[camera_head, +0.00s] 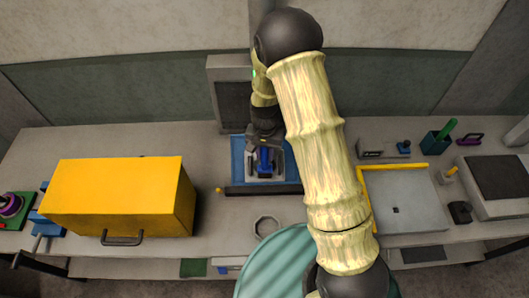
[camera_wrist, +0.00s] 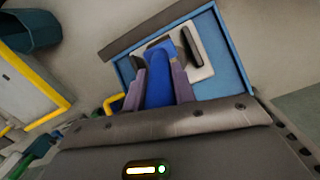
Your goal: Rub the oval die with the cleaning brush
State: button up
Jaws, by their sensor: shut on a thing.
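My gripper (camera_wrist: 163,72) is shut on a blue thing (camera_wrist: 160,90), with its two fingers on either side of it. I cannot tell whether this is the cleaning brush or a die. In the head view my gripper (camera_head: 265,160) is low over a blue-edged bed (camera_head: 238,150) that holds a pale plate (camera_wrist: 203,70). A dark bar (camera_wrist: 192,47) is on the plate beside the blue thing. Whether the blue thing touches the plate is hidden. A green-handled thing (camera_head: 447,129) stands in a dark teal cup (camera_head: 435,143) at the right. I cannot make out an oval die.
A yellow box (camera_head: 120,190) with a dark handle fills the left of the bench. A grey upright (camera_head: 230,75) stands behind the bed. A grey plate (camera_head: 400,200) with a yellow edge, a small blue-topped thing (camera_head: 403,147) and a purple-handled thing (camera_head: 468,139) are at the right.

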jog(key=w+r, duration=0.1)
jog(key=w+r+p, duration=0.1)
jog(key=w, duration=0.1)
jog(key=shift+w+d+p, duration=0.1)
jog(key=shift+p, duration=0.2)
dwell(0.3)
jog(key=w, duration=0.1)
jog(key=w+r, duration=0.1)
jog(key=w+p, duration=0.1)
jog(key=shift+w+r, duration=0.15)
jog(key=shift+r, duration=0.2)
jog(key=shift+f, duration=0.1)
dwell(0.3)
